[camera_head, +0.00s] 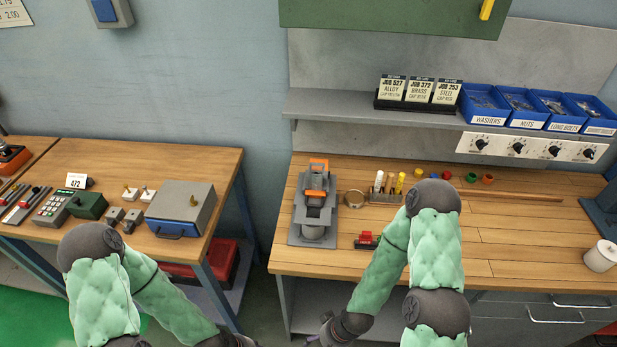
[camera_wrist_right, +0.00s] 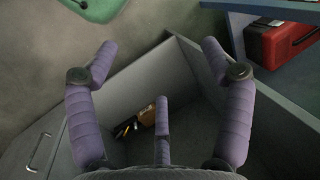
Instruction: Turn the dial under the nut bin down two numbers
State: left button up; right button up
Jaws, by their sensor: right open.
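The nut bin (camera_head: 522,107) is a blue tray labelled NUTS, second from the left in the bin row on the shelf. The dial under it (camera_head: 518,148) is a dark knob on a white panel; its numbers are too small to read. My right gripper hangs low at the bottom edge of the head view, in front of the bench and far from the dial. In the right wrist view my right gripper (camera_wrist_right: 160,62) has its purple fingers spread, with nothing between them. My left arm reaches down to the bottom edge; its gripper is out of frame.
Similar dials (camera_head: 480,143) sit beside it under the other bins. The workbench (camera_head: 520,245) holds a grey-orange device (camera_head: 314,200), small bottles and a white cup (camera_head: 601,256). In the wrist view, an open grey compartment (camera_wrist_right: 150,75) and red toolbox (camera_wrist_right: 280,50) lie below.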

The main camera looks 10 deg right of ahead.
aim_at(518, 147)
jog(key=z, duration=1.8)
